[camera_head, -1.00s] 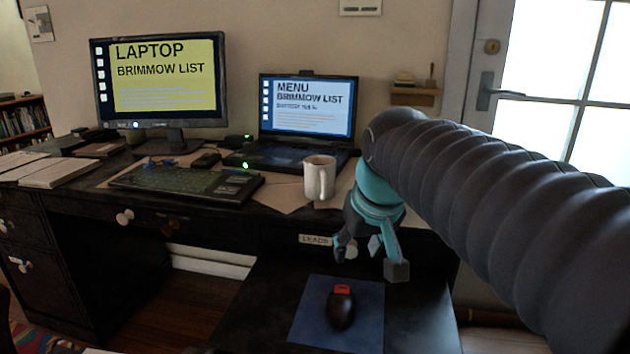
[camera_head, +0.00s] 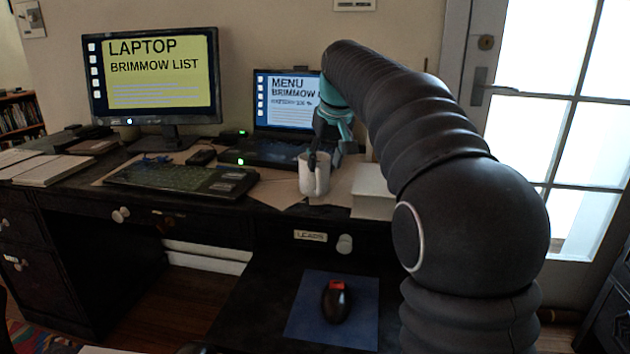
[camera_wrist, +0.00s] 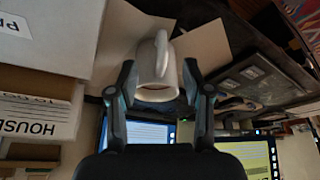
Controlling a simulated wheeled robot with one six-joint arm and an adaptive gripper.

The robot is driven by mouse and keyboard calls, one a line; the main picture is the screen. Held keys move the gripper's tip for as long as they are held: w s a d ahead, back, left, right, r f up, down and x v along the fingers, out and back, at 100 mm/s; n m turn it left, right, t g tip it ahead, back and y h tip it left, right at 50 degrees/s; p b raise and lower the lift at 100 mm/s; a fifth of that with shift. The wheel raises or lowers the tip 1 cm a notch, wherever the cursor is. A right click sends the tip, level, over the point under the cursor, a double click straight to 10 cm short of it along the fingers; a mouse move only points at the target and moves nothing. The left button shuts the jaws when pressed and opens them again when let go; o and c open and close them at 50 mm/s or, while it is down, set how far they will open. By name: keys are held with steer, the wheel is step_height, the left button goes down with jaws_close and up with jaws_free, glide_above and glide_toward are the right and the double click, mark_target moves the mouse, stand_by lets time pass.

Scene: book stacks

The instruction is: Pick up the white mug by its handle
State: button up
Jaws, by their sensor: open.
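The white mug (camera_head: 314,181) stands upright on the desk in front of the laptop, its handle toward the front edge in the head view. My gripper (camera_head: 325,155) is over the mug's rim, pointing down, and partly hides its top. In the wrist view my gripper (camera_wrist: 160,70) is open, with the white mug (camera_wrist: 150,88) between its two fingers. The handle (camera_wrist: 162,52) shows between the fingertips. I cannot tell whether either finger touches the mug.
A pale box or book stack (camera_head: 373,194) stands close to the mug's right. The laptop (camera_head: 290,104) is behind, and a keyboard (camera_head: 180,179) lies to the left. A mouse (camera_head: 336,301) rests on a blue mat (camera_head: 302,325) on a lower surface in front.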

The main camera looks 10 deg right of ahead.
mark_target(318, 191)
steer(key=x, duration=1)
steer(key=shift+w+a+f+b, duration=0.1)
steer(key=shift+f+b, duration=0.1)
steer(key=shift+b, duration=0.1)
steer(key=shift+c, duration=0.3)
jaws_close()
